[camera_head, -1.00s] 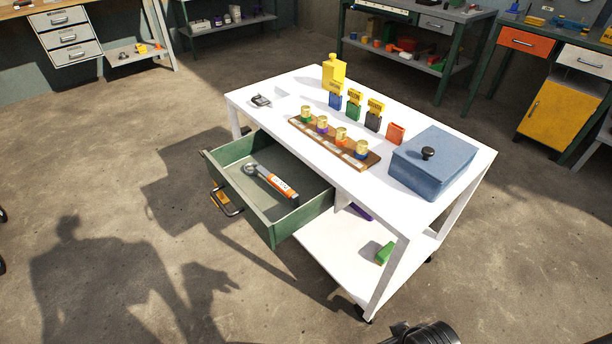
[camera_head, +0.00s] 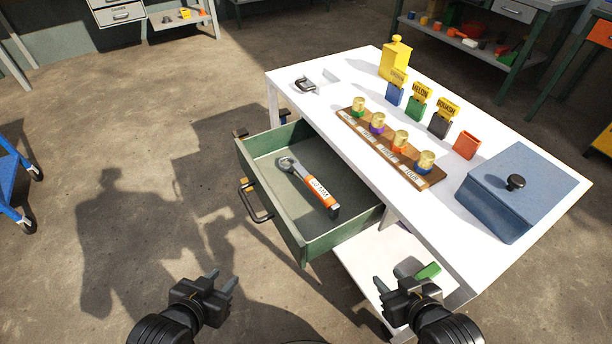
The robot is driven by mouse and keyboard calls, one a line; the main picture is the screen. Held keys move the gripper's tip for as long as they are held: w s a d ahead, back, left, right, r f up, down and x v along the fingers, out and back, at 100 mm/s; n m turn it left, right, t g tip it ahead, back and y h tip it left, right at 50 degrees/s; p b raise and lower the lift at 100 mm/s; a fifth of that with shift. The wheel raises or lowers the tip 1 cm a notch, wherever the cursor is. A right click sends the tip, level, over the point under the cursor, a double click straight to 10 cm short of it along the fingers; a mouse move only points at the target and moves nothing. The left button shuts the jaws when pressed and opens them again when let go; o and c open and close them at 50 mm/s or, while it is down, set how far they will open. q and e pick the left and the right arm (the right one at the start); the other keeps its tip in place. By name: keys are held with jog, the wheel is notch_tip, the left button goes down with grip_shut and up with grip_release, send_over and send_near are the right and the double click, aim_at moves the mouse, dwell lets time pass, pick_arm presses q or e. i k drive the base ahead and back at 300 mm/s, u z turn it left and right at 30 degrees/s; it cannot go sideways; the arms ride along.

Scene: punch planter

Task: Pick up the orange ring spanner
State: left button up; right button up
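The ring spanner (camera_head: 312,187) has an orange handle with a white label and a grey ring end. It lies flat inside the open green drawer (camera_head: 287,219), its ring toward the upper left. My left gripper (camera_head: 224,279) is at the bottom of the view, over the floor in front of the drawer, with its fingers apart and empty. My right gripper (camera_head: 394,283) is at the lower right, before the cart's lower shelf, with its fingers apart and empty. Both grippers are well clear of the spanner.
The white cart top (camera_head: 340,90) holds a wooden rack (camera_head: 380,152) of several small brass-topped pots, a blue lidded box (camera_head: 520,190), a yellow bottle (camera_head: 395,60) and labelled holders. The drawer handle (camera_head: 254,203) sticks out toward the left. A green block (camera_head: 429,271) lies on the lower shelf.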

aim_at(312, 185)
jog(key=k, duration=0.5)
jog(key=z, duration=2.75)
jog(key=i, duration=2.1)
jog(key=u, duration=3.1)
